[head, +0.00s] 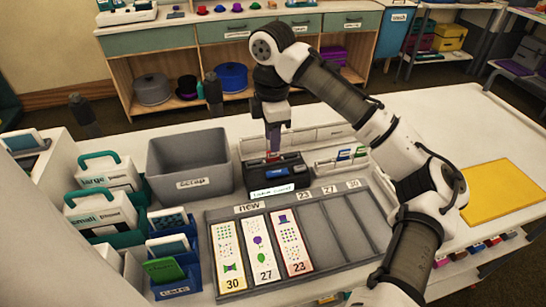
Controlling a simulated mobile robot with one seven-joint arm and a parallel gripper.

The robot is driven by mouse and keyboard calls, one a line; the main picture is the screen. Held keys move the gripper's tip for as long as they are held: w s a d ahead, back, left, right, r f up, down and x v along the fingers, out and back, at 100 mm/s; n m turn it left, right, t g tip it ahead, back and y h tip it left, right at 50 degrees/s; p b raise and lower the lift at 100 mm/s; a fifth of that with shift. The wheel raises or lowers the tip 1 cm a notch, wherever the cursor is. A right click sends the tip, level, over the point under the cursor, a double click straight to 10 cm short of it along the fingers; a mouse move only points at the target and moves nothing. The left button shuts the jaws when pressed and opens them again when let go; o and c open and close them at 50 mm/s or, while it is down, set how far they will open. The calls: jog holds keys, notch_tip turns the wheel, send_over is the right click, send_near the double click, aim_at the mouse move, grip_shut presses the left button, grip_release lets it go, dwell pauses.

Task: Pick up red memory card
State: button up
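A small red piece, seemingly the red memory card (272,156), shows at the back of a black holder (285,181) with a white label on its front. My gripper (273,150) points straight down right above the red piece, its fingertips at or very near it. The fingers are small and dark here, so their opening and any contact with the card cannot be made out. A blue item (282,172) shows in the black holder in front of the red piece.
A white rack (341,164) with green and blue cards stands right of the holder. A grey scrap bin (190,165) stands left. A grey tray (345,238) with several picture cards lies in front. A yellow mat (502,190) lies right, with clear white table around it.

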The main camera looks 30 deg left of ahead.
aim_at(273, 158)
jog(key=shift+a+f+p, duration=0.2)
jog(key=shift+f+p, duration=0.2)
jog(key=shift+f, duration=1.7)
grip_shut()
